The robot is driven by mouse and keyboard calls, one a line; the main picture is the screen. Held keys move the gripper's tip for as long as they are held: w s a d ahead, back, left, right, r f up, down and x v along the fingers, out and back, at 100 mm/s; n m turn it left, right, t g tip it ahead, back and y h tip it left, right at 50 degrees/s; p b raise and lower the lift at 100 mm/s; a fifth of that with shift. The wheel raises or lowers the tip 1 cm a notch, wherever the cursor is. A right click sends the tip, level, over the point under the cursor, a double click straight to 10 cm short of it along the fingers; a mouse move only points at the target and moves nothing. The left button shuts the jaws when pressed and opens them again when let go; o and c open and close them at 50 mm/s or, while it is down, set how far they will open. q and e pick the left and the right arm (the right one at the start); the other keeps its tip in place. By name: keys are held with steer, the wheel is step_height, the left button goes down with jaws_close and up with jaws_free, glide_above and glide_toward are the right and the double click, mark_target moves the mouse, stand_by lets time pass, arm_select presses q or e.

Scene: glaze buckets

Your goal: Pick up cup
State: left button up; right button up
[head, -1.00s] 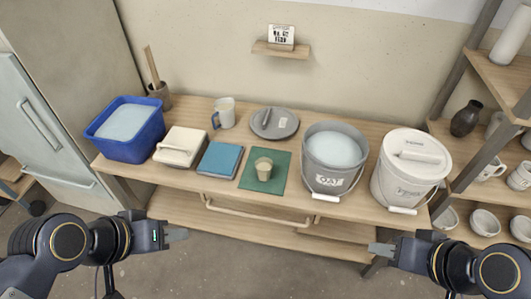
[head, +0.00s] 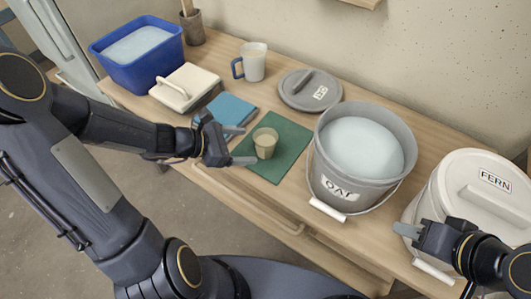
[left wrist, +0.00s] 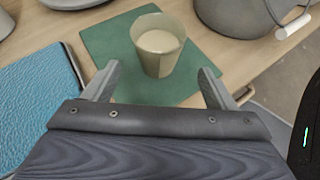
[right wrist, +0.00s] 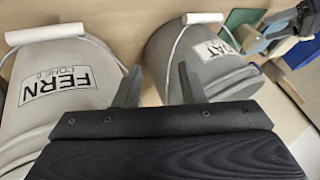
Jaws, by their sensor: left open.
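A small tan cup (head: 265,142) stands upright on a green mat (head: 283,160) on the wooden bench. It holds something pale, and it also shows in the left wrist view (left wrist: 159,50). My left gripper (head: 243,146) is open, its two fingers pointing at the cup from the left, apart from it. In the left wrist view the cup lies ahead, between and beyond the fingertips (left wrist: 159,80). My right gripper (head: 408,231) is in front of the white FERN bucket (head: 485,200). In the right wrist view its fingers (right wrist: 158,80) are apart with nothing between them.
A grey OAT bucket (head: 345,190) of pale liquid stands right of the mat.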

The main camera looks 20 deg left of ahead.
mark_target(262, 147)
arm_select(q)
steer(key=shift+w+f+n, duration=0.25)
steer(key=shift+f+n, duration=0.05)
steer(key=shift+f, duration=0.3)
steer(key=b+x, duration=0.2)
steer(key=x, duration=0.4)
steer(key=shift+w+d, duration=0.1)
steer(key=shift+d, duration=0.15)
steer(key=shift+w+d+f+b, duration=0.2)
steer(key=shift+w+d+b, duration=0.1)
steer(key=shift+d+b, duration=0.1)
steer(key=c, duration=1.1)
